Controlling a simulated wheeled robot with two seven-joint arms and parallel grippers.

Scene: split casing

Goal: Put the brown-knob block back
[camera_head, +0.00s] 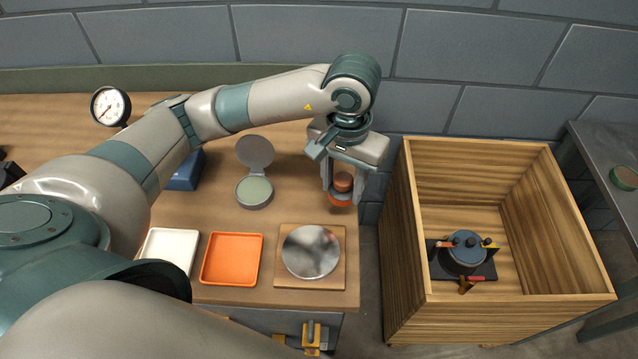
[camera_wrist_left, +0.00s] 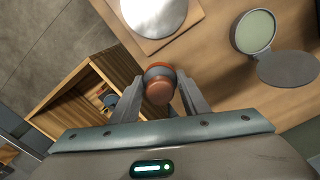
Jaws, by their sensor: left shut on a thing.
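The brown-knob block (camera_head: 343,183) is between the fingers of my left gripper (camera_head: 342,190), which is shut on it. It has a rounded brown knob on an orange-red body. In the left wrist view the knob (camera_wrist_left: 160,91) faces the camera, between the fingertips (camera_wrist_left: 160,85), and the fingers partly hide the body. The gripper points down near the right edge of the wooden table (camera_head: 215,218). Whether the block touches the table is unclear. My right gripper is not in view.
A tall wooden crate (camera_head: 405,240) stands to the right, holding a blue round assembly (camera_head: 466,250) on a dark base. On the table are a shiny disc (camera_head: 310,251) on a board, an orange tray (camera_head: 232,259), a white tray (camera_head: 170,250) and an open round case (camera_head: 254,192).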

